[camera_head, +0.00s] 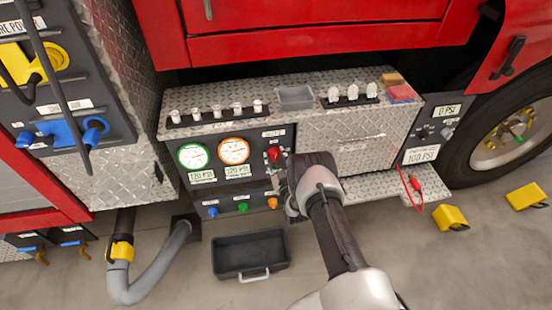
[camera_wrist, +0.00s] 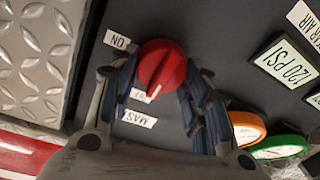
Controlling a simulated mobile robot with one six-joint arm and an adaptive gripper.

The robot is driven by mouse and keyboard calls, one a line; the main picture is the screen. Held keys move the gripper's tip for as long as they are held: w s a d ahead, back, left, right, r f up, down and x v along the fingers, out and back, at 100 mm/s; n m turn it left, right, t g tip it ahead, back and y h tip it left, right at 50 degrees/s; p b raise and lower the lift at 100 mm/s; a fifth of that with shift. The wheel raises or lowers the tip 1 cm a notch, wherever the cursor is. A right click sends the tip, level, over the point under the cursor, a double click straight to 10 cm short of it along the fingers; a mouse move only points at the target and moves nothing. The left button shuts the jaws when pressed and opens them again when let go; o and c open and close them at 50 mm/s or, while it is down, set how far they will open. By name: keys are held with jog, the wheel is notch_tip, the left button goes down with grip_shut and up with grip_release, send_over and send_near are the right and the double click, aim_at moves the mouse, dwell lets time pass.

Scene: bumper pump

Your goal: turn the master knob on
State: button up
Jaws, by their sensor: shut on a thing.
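The red master knob (camera_wrist: 162,66) is a round knob on a dark panel, with a white pointer line on its face. In the wrist view the pointer aims down and slightly left, towards a partly hidden label (camera_wrist: 141,95). The "ON" label (camera_wrist: 117,40) is to the knob's upper left, and a label starting "MAST" (camera_wrist: 138,118) is below. My gripper (camera_wrist: 163,76) is shut on the knob, one finger on each side. In the head view the knob (camera_head: 275,155) shows at the panel's upper right, with my gripper (camera_head: 290,177) against its right side.
Two gauges, green-rimmed (camera_head: 193,156) and orange-rimmed (camera_head: 234,151), sit left of the knob. Blue, green and orange knobs (camera_head: 243,207) are below.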

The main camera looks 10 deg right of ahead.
jog(key=c, duration=0.4)
jog(key=shift+m, duration=0.3)
jog(key=m, duration=0.3)
jog(key=shift+d+f+m, duration=0.1)
jog(key=shift+d+m, duration=0.05)
jog(key=shift+m, duration=0.15)
jog(key=m, duration=0.4)
jog(key=shift+f+m+t+h, duration=0.1)
jog(key=shift+m+t+h, duration=0.2)
jog(key=m, duration=0.4)
jog(key=shift+d+f+m, duration=0.1)
jog(key=shift+m, duration=0.3)
jog(key=m+h, duration=0.1)
jog(key=m, duration=0.4)
jog(key=shift+f, duration=0.1)
jog(key=shift+m, duration=0.3)
